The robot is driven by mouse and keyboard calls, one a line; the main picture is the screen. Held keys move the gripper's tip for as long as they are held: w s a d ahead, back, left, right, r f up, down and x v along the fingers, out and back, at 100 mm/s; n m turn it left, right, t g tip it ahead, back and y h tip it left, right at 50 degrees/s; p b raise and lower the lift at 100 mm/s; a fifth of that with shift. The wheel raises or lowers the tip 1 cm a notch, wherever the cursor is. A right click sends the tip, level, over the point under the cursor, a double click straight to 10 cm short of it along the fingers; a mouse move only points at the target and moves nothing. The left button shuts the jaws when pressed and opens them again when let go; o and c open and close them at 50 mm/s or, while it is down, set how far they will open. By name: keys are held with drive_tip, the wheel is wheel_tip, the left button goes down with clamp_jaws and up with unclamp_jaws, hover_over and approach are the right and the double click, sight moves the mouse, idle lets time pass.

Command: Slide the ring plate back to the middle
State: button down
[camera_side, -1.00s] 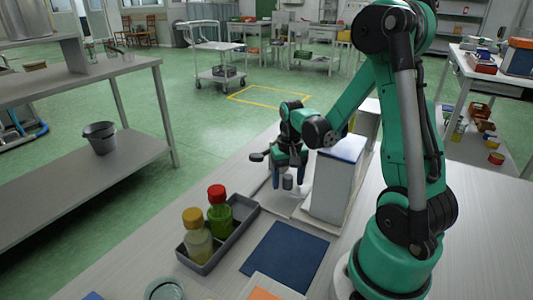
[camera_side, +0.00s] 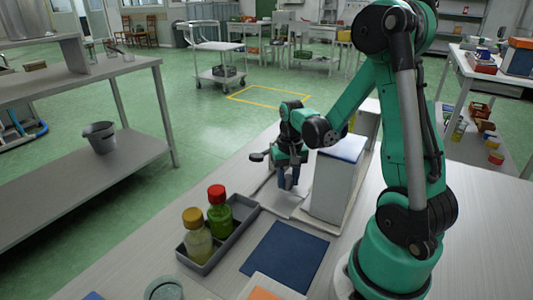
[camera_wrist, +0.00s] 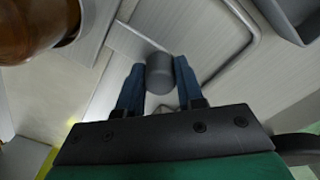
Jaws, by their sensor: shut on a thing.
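My gripper (camera_side: 289,182) points down beside the white box with a blue top (camera_side: 336,180). In the wrist view its two blue fingers (camera_wrist: 160,66) are closed on the sides of a short grey cylindrical knob (camera_wrist: 159,80). The knob stands at a pale flat strip (camera_wrist: 128,40), which I take for part of the ring plate. A pale flat base (camera_side: 277,203) lies under the gripper in the side view. I cannot make out a ring or the plate's full outline. The fingers hide the knob in the side view.
A grey tray (camera_side: 206,268) with a red-capped bottle (camera_side: 218,212) and a yellow-capped bottle (camera_side: 197,239) stands in front, left of a dark blue mat (camera_side: 285,257). A brown rounded thing (camera_wrist: 35,25) is close at upper left in the wrist view.

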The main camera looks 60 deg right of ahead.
idle(0.7)
drive_tip(key=d, duration=1.2)
drive_tip(key=c, duration=0.5)
unclamp_jaws()
drive_tip(key=shift+c, duration=0.2)
